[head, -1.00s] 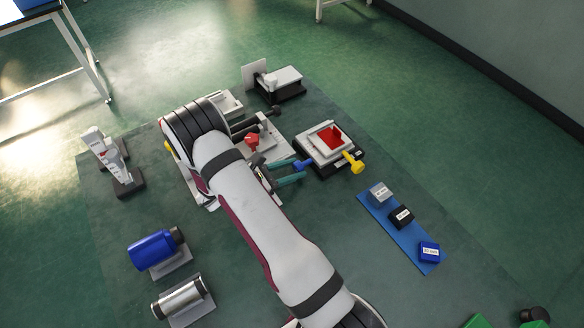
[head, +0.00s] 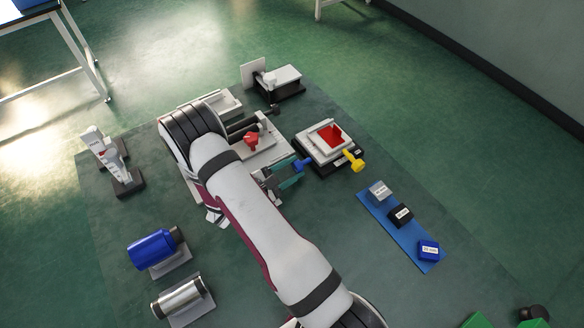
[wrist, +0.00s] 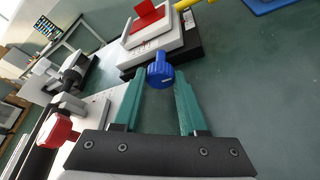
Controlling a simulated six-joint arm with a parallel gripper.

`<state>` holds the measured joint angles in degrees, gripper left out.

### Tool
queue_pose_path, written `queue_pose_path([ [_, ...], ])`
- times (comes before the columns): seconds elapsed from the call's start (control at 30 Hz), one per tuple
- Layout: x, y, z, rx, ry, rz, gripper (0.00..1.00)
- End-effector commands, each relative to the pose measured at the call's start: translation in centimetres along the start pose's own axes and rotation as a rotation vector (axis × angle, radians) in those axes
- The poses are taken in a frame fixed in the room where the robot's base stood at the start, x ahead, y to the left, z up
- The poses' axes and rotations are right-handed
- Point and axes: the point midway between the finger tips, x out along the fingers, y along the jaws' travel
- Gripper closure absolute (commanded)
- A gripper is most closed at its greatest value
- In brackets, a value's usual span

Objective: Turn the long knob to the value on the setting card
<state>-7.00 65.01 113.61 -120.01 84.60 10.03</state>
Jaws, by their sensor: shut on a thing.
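A two-tier white stage (head: 312,149) with a red square on top stands on a black base at the centre right. A blue knob (wrist: 160,72) sticks out of its near side, and a yellow knob (head: 355,161) sticks out at its right. My gripper (wrist: 161,76) has its teal fingers on either side of the blue knob, shut on it. In the head view the blue knob (head: 303,164) is partly covered by the fingers. Small marks on the stage's side are too blurred to read. I cannot tell which item is the setting card.
A white device with a red knob (head: 251,139) sits left of the stage, close to my wrist. A blue strip (head: 384,222) with several labelled blocks lies to the right. Blue (head: 151,250) and silver (head: 179,298) cylinders lie front left. The mat between is clear.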

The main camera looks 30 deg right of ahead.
Motion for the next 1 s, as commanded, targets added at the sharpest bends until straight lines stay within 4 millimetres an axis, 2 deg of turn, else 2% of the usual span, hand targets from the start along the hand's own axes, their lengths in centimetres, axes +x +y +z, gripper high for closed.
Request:
queue_pose_path([
  [0.3, 0.0, 0.0, 0.1, 0.001, -0.002, 0.0, 1.0],
  [0.33, 0.0, 0.0, 0.1, 0.001, -0.002, 0.0, 0.55],
  [0.47, 0.0, 0.0, 0.0, 0.0, -0.002, 0.0, 0.31],
  [0.5, 0.0, 0.0, 0.0, 0.0, -0.001, 0.0, 0.28],
  [0.83, -0.5, 0.1, 0.0, -0.001, 0.0, 0.002, 0.28],
  [0.93, -2.1, 0.1, -0.1, -0.001, 0.002, 0.004, 0.28],
  [1.0, -3.9, 0.1, -0.1, 0.0, 0.002, 0.005, 0.28],
])
